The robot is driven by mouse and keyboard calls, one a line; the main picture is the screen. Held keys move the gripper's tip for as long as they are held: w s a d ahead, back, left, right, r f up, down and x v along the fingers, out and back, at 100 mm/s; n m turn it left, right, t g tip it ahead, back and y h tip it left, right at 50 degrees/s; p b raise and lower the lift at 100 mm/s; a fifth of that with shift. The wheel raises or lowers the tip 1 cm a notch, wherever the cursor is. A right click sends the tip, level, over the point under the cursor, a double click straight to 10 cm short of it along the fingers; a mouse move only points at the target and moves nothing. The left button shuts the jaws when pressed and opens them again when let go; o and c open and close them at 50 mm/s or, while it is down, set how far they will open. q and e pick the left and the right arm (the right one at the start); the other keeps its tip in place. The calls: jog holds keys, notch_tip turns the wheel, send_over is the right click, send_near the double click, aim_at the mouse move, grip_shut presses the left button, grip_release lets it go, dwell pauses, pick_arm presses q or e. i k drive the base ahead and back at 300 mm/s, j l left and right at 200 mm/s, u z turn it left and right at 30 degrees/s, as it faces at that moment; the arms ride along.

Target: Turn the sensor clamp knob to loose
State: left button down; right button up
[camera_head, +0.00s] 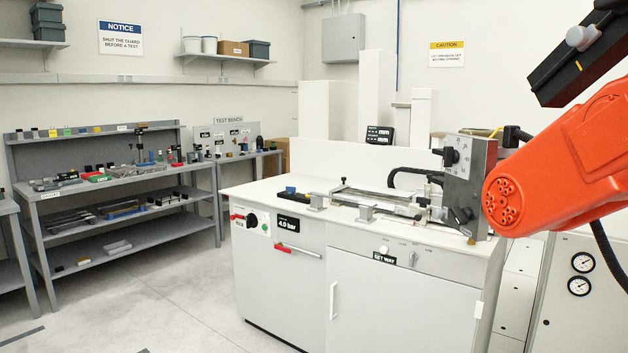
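The test machine stands on a white-topped bench (270,193). At its right end is an upright grey metal plate (477,168). A black dial knob (451,156) sits high on this plate, and a dark round knob (461,215) sits near its foot. I cannot tell which of these, if either, is the sensor clamp knob, and no knob setting is readable from here. Metal rails and clamp blocks (366,212) lie along the bench top.
A large orange arm link (560,160) covers the area right of the plate; I cannot tell whose it is. A dark bar (580,55) is above it. A grey shelf bench (115,180) with small parts stands at the left. The floor between is clear.

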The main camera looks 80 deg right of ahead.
aim_at(462, 216)
jog(key=z, duration=3.6)
jog(key=i+j, duration=0.9)
jog(key=i+z, duration=0.1)
jog(key=z, duration=1.55)
